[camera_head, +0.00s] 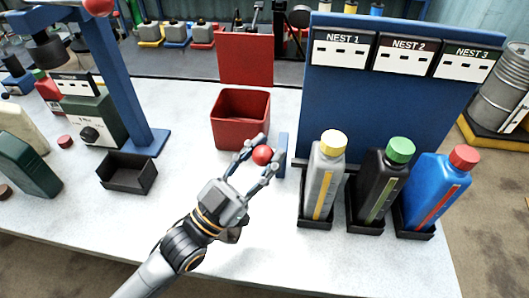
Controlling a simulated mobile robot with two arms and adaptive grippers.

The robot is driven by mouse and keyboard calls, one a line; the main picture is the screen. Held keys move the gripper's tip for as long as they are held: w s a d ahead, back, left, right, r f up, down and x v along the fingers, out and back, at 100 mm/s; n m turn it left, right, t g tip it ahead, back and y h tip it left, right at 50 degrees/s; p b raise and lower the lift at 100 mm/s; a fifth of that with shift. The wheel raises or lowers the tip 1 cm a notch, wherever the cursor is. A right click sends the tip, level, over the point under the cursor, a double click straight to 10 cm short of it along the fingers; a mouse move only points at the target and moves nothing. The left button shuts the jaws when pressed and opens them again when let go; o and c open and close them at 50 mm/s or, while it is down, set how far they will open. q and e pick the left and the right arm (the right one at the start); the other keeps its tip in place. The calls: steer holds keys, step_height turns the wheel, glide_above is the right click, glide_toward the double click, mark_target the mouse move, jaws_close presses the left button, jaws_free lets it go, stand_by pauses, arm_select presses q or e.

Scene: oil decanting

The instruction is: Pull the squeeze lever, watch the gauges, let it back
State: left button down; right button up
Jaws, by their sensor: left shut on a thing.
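My left gripper (258,160) reaches in from the lower left over the table. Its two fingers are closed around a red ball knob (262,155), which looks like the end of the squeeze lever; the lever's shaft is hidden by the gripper. A short blue upright (283,150) stands just right of the fingers. The blue panel (400,125) behind carries the signs NEST 1 (340,47), NEST 2 (402,54) and NEST 3 (464,61), each with small dark marks that I cannot read as gauge values. My right gripper is not in view.
Grey (323,180), black (378,185) and blue (432,190) bottles stand in black holders on the right. A red open bin (240,135) is behind the gripper. A black tray (127,178) and blue stand (125,90) are left. The front table is clear.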

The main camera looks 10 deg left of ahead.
arm_select(q)
steer(key=shift+f, duration=0.1)
steer(key=c, duration=0.9)
jaws_free()
steer(key=shift+o, duration=0.2)
steer(key=v, duration=1.2)
